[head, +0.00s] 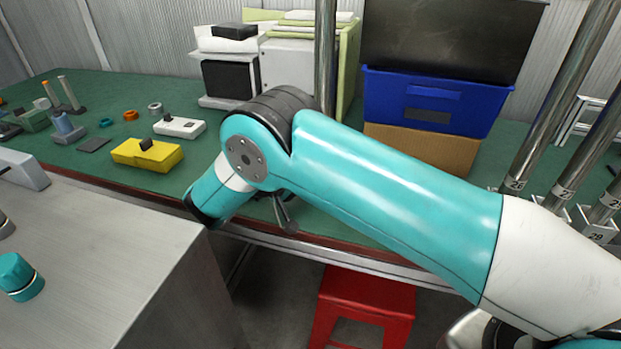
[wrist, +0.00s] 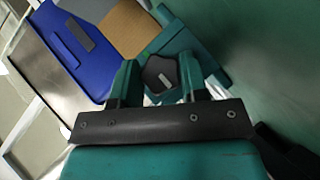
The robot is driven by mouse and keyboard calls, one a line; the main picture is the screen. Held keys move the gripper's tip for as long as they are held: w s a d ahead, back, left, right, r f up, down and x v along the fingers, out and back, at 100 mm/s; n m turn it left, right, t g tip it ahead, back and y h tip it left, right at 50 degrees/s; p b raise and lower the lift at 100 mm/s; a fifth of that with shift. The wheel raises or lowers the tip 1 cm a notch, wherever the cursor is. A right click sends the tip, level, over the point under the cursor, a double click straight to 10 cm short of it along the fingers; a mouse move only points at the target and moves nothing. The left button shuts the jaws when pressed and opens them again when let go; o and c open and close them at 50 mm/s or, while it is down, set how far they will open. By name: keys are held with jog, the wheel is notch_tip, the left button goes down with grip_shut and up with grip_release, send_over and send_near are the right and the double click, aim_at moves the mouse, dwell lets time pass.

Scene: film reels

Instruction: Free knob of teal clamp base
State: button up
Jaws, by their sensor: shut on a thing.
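In the wrist view, my gripper (wrist: 158,76) has its two teal fingers on either side of a dark grey knob (wrist: 159,70) with a pale line on its top. The fingers are shut on the knob. The teal clamp base (wrist: 203,52) shows behind and to the right of the knob, on the green bench. My gripper hides part of the base. In the head view, my arm covers the gripper, and I cannot make out the clamp base or its knob there.
A blue bin (head: 434,101) sits on a cardboard box (head: 421,146) at the back. A yellow block with a dark knob (head: 147,155) and a white block (head: 179,127) stand left on the green bench (head: 100,172). A red stool (head: 365,300) stands below the front edge.

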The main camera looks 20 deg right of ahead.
jog(key=shift+w+r, duration=0.15)
dwell(0.3)
jog(key=o, duration=0.9)
jog(key=shift+r, duration=0.6)
notch_tip(320, 180, up, 19)
jog(key=p, duration=1.7)
jog(key=shift+f+p, duration=0.15)
jog(key=shift+p, duration=0.25)
